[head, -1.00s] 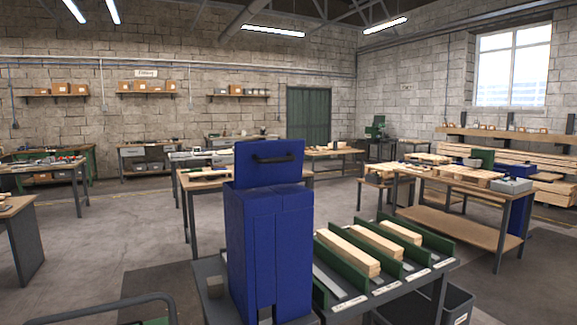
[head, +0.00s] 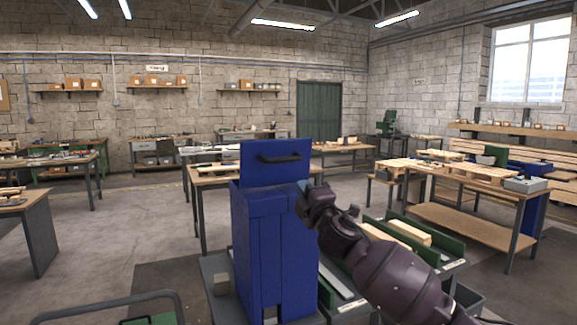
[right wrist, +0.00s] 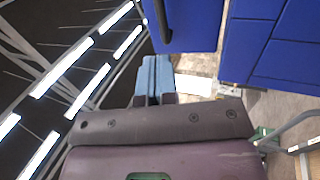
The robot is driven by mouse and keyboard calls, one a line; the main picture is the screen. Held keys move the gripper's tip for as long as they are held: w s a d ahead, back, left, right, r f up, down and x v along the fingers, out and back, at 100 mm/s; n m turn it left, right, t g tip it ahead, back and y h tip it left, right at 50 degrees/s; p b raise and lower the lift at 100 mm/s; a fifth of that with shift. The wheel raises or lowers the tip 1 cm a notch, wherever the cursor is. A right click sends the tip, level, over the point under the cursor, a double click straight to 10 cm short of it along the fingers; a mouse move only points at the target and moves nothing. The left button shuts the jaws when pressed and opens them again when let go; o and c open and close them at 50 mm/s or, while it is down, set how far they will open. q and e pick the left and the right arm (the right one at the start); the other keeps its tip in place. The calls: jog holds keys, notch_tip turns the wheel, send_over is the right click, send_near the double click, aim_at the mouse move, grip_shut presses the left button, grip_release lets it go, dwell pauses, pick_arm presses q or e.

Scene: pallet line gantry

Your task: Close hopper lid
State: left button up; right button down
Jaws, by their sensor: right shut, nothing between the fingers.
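The blue hopper (head: 262,245) stands in the centre of the head view. Its blue lid (head: 258,174) is open and upright at the back, with a dark handle (head: 280,158) on its face. My right gripper (head: 303,190) is at the lid's lower right side, above the hopper's right top edge. In the right wrist view its blue fingers (right wrist: 153,76) are shut and empty, just below the lid (right wrist: 195,25) in the picture, with the hopper (right wrist: 272,45) to the right. I cannot tell whether they touch the lid. My left gripper is out of view.
A bench with green dividers (head: 425,235) and timber pieces (head: 405,233) lies right of the hopper, partly hidden by my right arm. A work table (head: 460,209) stands further right. A grey tube rail (head: 110,303) is at the lower left. Open floor (head: 120,235) lies left.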

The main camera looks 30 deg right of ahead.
aim_at(285, 160)
jog(key=x, duration=1)
jog(key=shift+w+r+p, duration=0.15)
jog(key=shift+w+p, duration=0.15)
jog(key=shift+w, duration=0.05)
jog(key=shift+w+r, duration=0.1)
